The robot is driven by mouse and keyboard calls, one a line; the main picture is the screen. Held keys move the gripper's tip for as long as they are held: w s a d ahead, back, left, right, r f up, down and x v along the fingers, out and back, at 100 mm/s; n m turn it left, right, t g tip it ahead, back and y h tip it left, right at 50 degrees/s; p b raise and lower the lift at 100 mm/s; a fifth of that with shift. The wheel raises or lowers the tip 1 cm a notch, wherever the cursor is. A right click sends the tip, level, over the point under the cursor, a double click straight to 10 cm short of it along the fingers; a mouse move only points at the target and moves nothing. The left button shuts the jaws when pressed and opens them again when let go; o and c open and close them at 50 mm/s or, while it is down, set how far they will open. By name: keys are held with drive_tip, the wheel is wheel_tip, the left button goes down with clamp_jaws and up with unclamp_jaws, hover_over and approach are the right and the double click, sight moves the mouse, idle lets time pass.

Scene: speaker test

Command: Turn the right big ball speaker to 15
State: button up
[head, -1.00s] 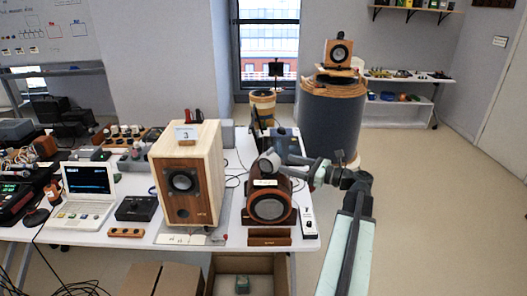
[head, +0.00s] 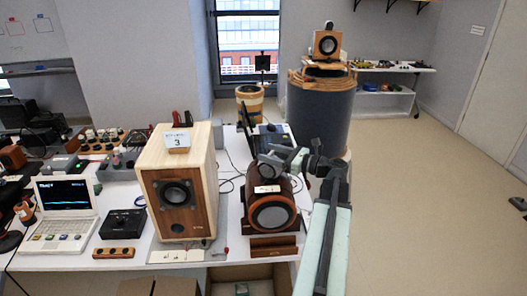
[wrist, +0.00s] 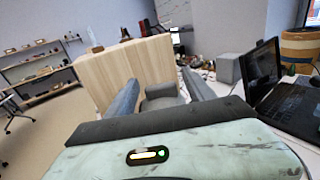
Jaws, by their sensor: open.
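A round dark speaker (head: 270,212) with an orange-brown ring and grey cone stands on the right part of the white table. It has a small label on its upper front. My gripper (head: 270,163) is just above and behind its top, pointing left; I cannot tell whether it touches. In the wrist view my gripper (wrist: 158,78) has its two grey fingers apart. A grey rounded shape (wrist: 163,97) shows between them; I cannot tell what it is. The round speaker's front is not seen in the wrist view.
A tall wooden box speaker (head: 178,195) marked 3 stands left of the round one. A dark open laptop (wrist: 268,85) is close on the right in the wrist view. A white laptop (head: 65,208) is at the left. Open floor (head: 430,210) lies to the right.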

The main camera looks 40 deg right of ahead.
drive_tip(key=shift+x, duration=1.5)
drive_tip(key=shift+c, duration=0.3)
drive_tip(key=shift+s, duration=0.1)
clamp_jaws()
drive_tip(key=shift+n+g+y, duration=0.3)
drive_tip(key=shift+n+y, duration=0.1)
drive_tip(key=shift+y, duration=0.2)
drive_tip(key=shift+n+g+y, duration=0.3)
drive_tip(key=shift+n+y, duration=0.2)
drive_tip(key=shift+y, duration=0.2)
drive_tip(key=shift+s+a+n+g+y, duration=0.1)
drive_tip(key=shift+a+n+g+y, duration=0.1)
drive_tip(key=shift+n+g+y, duration=0.25)
drive_tip(key=shift+s+a+n+g+y, duration=0.15)
drive_tip(key=shift+a+n+y, duration=0.15)
drive_tip(key=shift+y, duration=0.35)
drive_tip(key=shift+w, duration=0.1)
